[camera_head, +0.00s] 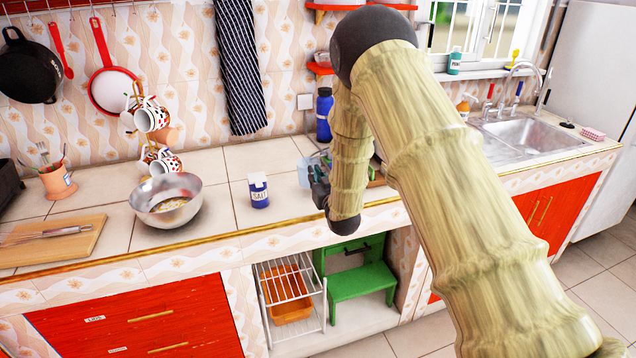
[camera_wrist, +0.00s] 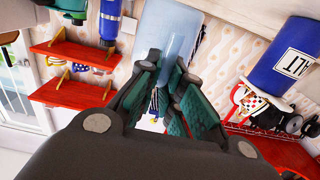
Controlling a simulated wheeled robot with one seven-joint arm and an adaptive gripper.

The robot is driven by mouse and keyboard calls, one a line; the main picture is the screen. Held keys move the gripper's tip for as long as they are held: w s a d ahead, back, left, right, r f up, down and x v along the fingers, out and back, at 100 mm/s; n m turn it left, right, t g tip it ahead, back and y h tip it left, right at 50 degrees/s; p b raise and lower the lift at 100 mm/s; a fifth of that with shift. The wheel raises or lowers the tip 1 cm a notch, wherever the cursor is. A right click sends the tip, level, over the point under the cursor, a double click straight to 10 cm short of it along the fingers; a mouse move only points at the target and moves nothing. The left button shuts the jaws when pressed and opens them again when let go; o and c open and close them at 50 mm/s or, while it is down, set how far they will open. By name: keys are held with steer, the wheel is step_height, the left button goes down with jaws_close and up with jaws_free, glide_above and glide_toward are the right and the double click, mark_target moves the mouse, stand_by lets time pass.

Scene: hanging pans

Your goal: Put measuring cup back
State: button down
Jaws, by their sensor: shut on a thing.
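The measuring cup (camera_head: 304,172) is a clear, pale blue vessel beside my gripper, just above or on the counter; I cannot tell which. It also shows in the wrist view (camera_wrist: 168,32) at the top middle, beyond the fingertips. My gripper (camera_head: 318,182) is low over the counter's front part, partly hidden by my arm in the head view. In the wrist view its teal-padded fingers (camera_wrist: 165,78) close on the near part of the cup. The exact contact is hard to make out.
A salt container (camera_head: 259,192) stands left of the gripper, with a metal bowl (camera_head: 167,205) and a mug tree (camera_head: 155,135) further left. A blue bottle (camera_head: 324,115) stands behind. Red wall shelves (camera_wrist: 70,92) show in the wrist view. Counter between salt and bowl is clear.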

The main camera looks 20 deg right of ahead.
steer(key=shift+w+d, duration=0.1)
steer(key=shift+w, duration=0.1)
steer(key=shift+w+f, duration=0.15)
steer(key=shift+f, duration=0.05)
steer(key=shift+d+f+p, duration=0.1)
steer(key=shift+f+p, duration=0.65)
steer(key=shift+f, duration=0.85)
steer(key=shift+f, duration=0.1)
steer(key=c, duration=1.6)
jaws_free()
steer(key=shift+o, duration=0.2)
